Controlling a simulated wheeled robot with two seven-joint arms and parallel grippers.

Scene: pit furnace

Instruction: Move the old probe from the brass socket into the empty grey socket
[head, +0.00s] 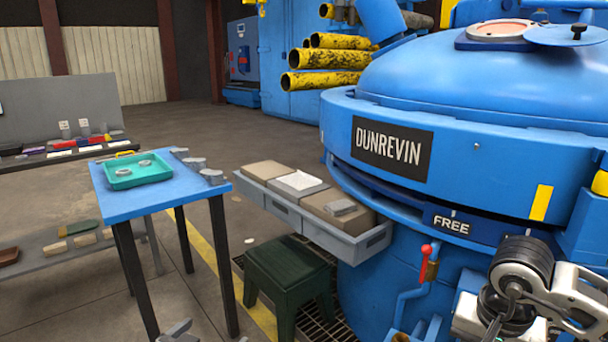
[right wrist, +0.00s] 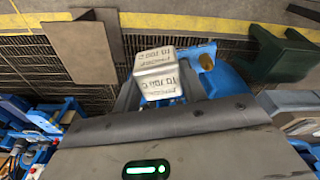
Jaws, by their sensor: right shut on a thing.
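In the right wrist view my right gripper (right wrist: 152,88) is shut on a pale grey block (right wrist: 157,62) with dark upside-down lettering. It looks like the head of the old probe; its lower part is hidden. Just right of the block, a brass-coloured round opening (right wrist: 206,62) shows at a blue fitting; it looks like the brass socket. I cannot make out the grey socket in either view. In the head view my right arm comes in at the lower right, and its fingertips are not clear. Small grey tips (head: 178,329) at the bottom edge may be my left gripper.
The blue furnace (head: 465,95) fills the right side, with a grey ledge tray (head: 335,240) on its flank. A red-handled valve (head: 425,262) stands out below. A dark green stool (head: 290,268) and a blue table (head: 160,198) with a teal tray (head: 112,181) stand left.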

